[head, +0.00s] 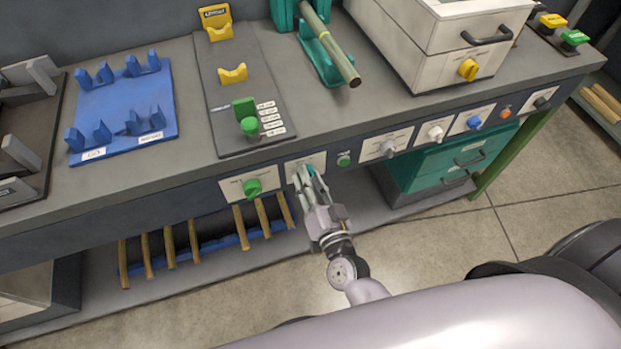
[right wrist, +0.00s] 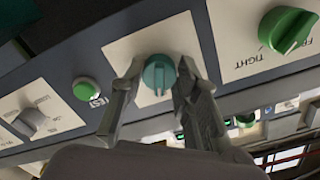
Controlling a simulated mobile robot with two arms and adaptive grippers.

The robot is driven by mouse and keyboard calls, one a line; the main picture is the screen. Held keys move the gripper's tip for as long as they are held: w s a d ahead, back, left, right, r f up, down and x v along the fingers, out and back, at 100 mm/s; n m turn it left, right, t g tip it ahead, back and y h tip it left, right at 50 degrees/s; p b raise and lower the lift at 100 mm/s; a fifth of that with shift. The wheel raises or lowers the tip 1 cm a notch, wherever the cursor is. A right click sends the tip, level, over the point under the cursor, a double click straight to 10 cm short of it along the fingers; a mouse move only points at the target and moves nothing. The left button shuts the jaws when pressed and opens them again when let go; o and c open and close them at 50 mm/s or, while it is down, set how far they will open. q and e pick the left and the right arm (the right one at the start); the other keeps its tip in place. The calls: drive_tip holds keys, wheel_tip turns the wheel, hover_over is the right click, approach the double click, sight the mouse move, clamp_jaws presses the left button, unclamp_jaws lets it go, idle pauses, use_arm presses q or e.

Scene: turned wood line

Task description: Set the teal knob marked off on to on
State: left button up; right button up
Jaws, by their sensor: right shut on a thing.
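The teal knob (right wrist: 158,73) sits on a white plate (right wrist: 130,50) on the bench's front panel. In the right wrist view it stands between the two fingers of my right gripper (right wrist: 160,78), which is shut on it. A pale mark line runs roughly up and down its face. The plate's off and on lettering cannot be read. In the head view my right gripper (head: 311,178) reaches up to the panel and covers much of the knob. My left gripper is not in view.
A green knob (head: 252,188) is left of the plate, and a green test button (head: 344,160) right of it. Grey (head: 388,149), white (head: 436,133) and blue (head: 474,121) knobs follow. The bench top (head: 350,110) holds a blue rack (head: 130,105) and a white box (head: 440,45).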

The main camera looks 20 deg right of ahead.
idle(0.4)
drive_tip(key=o, duration=1.2)
drive_tip(key=shift+c, duration=0.2)
drive_tip(key=s, duration=1.2)
drive_tip(key=shift+d, duration=0.2)
